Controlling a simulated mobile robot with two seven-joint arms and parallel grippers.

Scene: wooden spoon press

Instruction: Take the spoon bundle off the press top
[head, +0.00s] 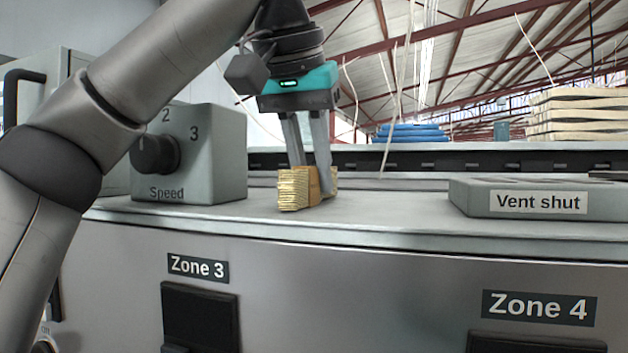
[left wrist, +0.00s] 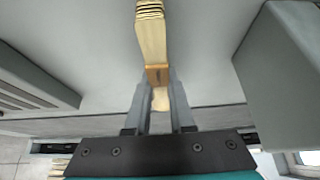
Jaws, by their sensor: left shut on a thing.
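The spoon bundle (head: 294,190) is a small stack of pale wooden pieces with a tan band around its middle. It is on the grey press top (head: 380,208), or very close above it; I cannot tell which. My left gripper (head: 313,188) comes down from above and is shut on the bundle at its band. In the left wrist view the bundle (left wrist: 151,38) points away from the camera, with the left gripper's fingers (left wrist: 157,88) on both sides of the band. My right gripper is not in view.
A grey speed control box with a knob (head: 200,155) stands left of the bundle. A low plate marked "Vent shut" (head: 540,200) lies to the right. A dark slotted rail (head: 440,160) runs behind. The press top between box and plate is otherwise clear.

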